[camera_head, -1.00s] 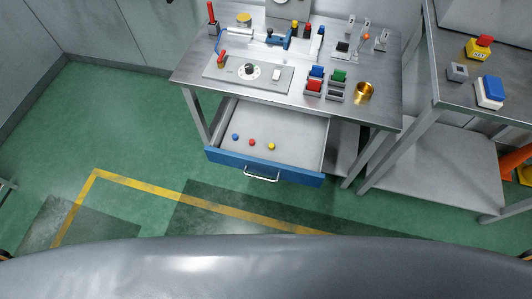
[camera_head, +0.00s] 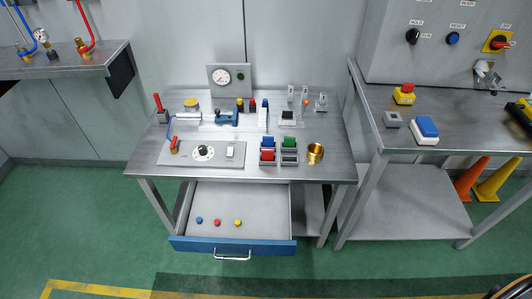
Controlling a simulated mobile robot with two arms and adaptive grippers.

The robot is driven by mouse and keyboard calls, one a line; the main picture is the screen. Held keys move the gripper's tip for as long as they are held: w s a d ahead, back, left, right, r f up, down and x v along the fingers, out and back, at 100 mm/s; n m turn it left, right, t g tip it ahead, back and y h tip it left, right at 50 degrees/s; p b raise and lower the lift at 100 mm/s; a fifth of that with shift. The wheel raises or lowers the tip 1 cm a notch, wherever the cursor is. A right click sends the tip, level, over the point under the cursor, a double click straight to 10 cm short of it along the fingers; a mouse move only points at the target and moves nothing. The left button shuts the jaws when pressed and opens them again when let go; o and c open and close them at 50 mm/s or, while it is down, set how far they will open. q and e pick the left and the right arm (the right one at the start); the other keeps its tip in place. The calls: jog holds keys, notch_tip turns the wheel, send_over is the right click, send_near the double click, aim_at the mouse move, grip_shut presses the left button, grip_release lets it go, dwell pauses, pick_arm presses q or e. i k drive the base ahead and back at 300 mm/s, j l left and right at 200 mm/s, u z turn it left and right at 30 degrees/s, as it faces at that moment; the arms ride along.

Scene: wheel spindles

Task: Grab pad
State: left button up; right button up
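I cannot tell for certain which thing is the pad. A white block with a blue top (camera_head: 426,129) sits on the right table, near its front left. A small dark square piece (camera_head: 288,116) sits on a light base at the back right of the middle table. Neither of my grippers shows, and nothing is seen held.
The right table (camera_head: 470,138) holds a yellow box with a red button (camera_head: 404,93).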

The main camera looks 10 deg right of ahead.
aim_at(287, 114)
jog(key=i+j+z, duration=0.85)
jog(key=i+j, duration=0.15)
